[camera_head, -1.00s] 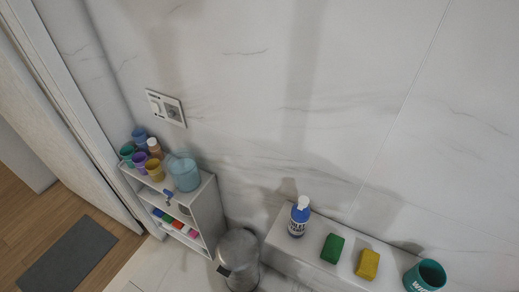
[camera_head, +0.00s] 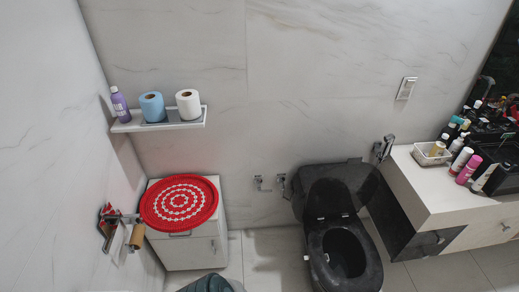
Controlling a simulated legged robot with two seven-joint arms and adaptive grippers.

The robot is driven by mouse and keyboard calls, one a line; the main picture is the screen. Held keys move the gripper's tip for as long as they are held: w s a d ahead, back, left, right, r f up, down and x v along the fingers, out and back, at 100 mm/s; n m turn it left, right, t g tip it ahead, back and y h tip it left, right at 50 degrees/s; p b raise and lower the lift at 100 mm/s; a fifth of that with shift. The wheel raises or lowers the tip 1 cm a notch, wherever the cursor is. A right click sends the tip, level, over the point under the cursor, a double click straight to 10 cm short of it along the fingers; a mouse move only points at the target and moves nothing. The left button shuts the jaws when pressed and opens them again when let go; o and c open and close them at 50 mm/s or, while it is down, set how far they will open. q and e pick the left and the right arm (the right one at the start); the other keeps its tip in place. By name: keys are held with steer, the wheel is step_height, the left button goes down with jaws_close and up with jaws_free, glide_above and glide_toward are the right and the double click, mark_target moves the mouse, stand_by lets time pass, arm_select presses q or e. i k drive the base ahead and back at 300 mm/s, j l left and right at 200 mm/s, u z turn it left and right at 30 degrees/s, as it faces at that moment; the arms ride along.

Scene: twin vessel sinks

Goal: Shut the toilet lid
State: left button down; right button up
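The toilet (camera_head: 374,265) is black and stands at the lower right of the middle in the head view. Its lid (camera_head: 328,198) is raised and leans back toward the wall. The seat ring lies down on the bowl, and the dark opening of the bowl shows. Neither of my grippers is in the head view, so their distance from the lid and their state are hidden.
A white cabinet with a red patterned round mat (camera_head: 179,202) stands left of the toilet. A counter (camera_head: 425,187) with bottles is close on the right. A shelf (camera_head: 158,121) holds paper rolls. Floor tiles (camera_head: 272,262) lie clear left of the toilet.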

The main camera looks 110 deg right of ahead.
mark_target(343, 189)
steer(key=k+j+z, duration=0.1)
steer(key=z, duration=4.25)
steer(key=i+j+z, duration=0.15)
steer(key=i+j, duration=0.05)
steer(key=j, duration=0.05)
